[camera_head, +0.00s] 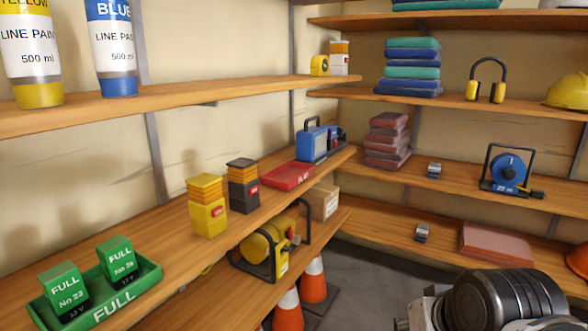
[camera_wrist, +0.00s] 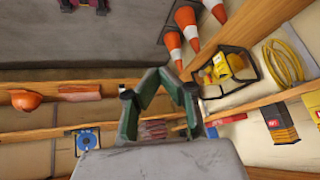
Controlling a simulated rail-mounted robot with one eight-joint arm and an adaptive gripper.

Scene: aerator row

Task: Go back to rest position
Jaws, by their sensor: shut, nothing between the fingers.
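My gripper (camera_wrist: 163,78) shows in the middle of the wrist view, its green-lined fingers angled together at the tips. It is shut and empty, and it touches nothing that I can see. The wrist view looks tilted, with shelves on both sides and the floor at the top. In the head view the gripper itself does not show; a grey and black part of my own arm is at the lower right.
The left shelf holds a green tray (camera_head: 150,276) with two green packs, yellow (camera_head: 208,212) and dark (camera_head: 243,190) battery packs, and a red tray (camera_head: 290,177). Orange cones (camera_head: 313,283) stand on the floor. The right shelves hold a blue reel (camera_head: 509,170). Open floor lies between.

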